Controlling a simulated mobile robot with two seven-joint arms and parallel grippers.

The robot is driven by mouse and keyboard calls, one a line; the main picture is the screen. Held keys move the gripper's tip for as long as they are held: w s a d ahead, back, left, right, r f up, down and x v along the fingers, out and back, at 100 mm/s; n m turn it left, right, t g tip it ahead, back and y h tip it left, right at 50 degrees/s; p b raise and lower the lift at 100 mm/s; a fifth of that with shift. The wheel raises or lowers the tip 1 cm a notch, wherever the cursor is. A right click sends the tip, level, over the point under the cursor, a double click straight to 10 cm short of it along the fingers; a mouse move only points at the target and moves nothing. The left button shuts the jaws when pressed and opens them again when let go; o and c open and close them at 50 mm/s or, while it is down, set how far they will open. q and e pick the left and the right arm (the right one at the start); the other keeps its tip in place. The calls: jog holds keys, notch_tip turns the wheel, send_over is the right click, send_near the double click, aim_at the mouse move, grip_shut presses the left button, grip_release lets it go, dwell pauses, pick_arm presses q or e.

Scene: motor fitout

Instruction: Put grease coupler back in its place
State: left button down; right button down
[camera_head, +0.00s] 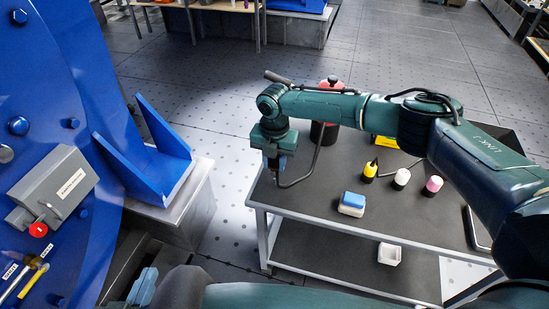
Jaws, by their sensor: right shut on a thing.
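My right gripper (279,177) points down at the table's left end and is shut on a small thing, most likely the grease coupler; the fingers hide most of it. A thin dark hose (308,170) curves from beside the gripper up toward a dark container with a red top (328,85), which stands behind my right forearm and is partly hidden by it. The coupler's resting place cannot be made out. My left gripper (143,286) is low at the lower left, partly cut off; its jaws cannot be read.
A white container (389,254) is on the lower shelf. Large blue machinery (60,110) stands left; floor lies between.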

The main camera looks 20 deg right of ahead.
aim_at(274, 171)
jog(key=shift+f, duration=0.35)
pick_arm(q)
jog(key=shift+s+a+r, duration=0.15)
jog(key=shift+a, duration=0.15)
pick_arm(e)
jog(key=shift+f, duration=0.2)
pick_arm(q)
jog(key=shift+s, duration=0.1)
jog(key=shift+d, duration=0.15)
jog(key=shift+r, duration=0.3)
jog(key=shift+r+p, duration=0.1)
jog(key=shift+p, duration=0.25)
dwell(0.6)
